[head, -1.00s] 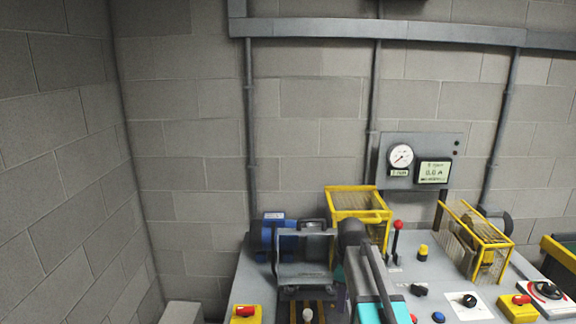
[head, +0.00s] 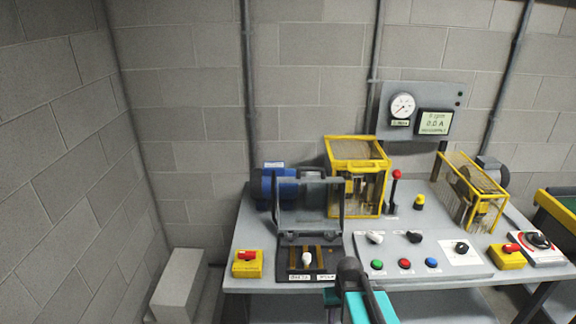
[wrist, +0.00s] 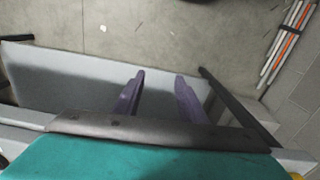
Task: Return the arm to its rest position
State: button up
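My arm, with a dark joint and teal links (head: 358,300), shows at the bottom centre of the head view, in front of the bench's front edge. My gripper (wrist: 160,84) shows only in the wrist view. Its two purple fingers stand apart with nothing between them, so it is open and empty. Behind the fingers in the wrist view is a flat grey surface, with bare floor (wrist: 150,30) beyond. The head view does not show my gripper's fingers.
The grey bench (head: 255,235) carries a blue motor (head: 268,185), yellow cages (head: 357,150), a red-knobbed lever (head: 394,185), coloured buttons and an open-lidded switch box (head: 325,262). A pale block (head: 178,285) stands at left. Striped rods (wrist: 290,40) lie at the wrist view's upper right.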

jog(key=s+f+g+b, duration=0.5)
jog(key=s+f+b, duration=0.5)
jog(key=s+f, duration=1.7)
notch_tip(320, 180, down, 2)
jog(key=shift+g, duration=0.4)
